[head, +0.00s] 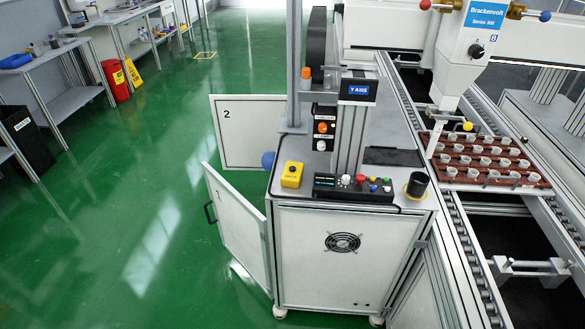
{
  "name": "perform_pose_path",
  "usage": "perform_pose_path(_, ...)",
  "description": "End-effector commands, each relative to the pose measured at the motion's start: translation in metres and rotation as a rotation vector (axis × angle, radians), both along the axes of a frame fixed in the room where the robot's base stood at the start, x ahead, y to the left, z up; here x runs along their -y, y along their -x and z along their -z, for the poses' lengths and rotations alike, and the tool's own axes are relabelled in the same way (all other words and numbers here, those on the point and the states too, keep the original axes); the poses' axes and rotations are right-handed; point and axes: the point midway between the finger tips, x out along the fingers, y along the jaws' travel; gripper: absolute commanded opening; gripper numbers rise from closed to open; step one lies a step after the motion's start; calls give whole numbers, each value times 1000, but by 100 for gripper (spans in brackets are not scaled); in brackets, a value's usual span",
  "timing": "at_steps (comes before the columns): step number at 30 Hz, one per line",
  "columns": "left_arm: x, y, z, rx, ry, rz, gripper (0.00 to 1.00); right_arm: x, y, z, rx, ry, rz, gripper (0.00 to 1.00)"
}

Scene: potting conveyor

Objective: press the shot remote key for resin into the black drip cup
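A small yellow box (292,174) with a key on top and a label too small to read stands on the cabinet top, at its front left. It looks like the shot remote. The black drip cup (416,184) stands upright at the front right corner of the same top, with a yellow ring around its lower part. Its inside cannot be made out. The white dispensing head (446,80) hangs over the conveyor, above the red-brown tray (427,146) of small pots, not over the cup. Neither of my grippers is in view.
A control box (325,186) with knobs and coloured buttons sits between yellow box and cup. A post with a Y AXIS display (358,90) rises behind it. Cabinet doors 1 (236,225) and 2 (248,131) stand open at the left.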

Motion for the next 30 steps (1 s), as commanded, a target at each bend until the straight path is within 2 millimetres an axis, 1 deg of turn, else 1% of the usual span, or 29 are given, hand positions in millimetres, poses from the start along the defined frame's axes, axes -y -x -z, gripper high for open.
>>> perform_pose_path(1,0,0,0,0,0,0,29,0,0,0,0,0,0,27)
perform_pose_path(2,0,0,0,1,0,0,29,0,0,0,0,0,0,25)
perform_pose_path(13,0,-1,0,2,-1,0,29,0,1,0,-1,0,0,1)
perform_pose_path(30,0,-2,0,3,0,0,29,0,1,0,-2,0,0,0)
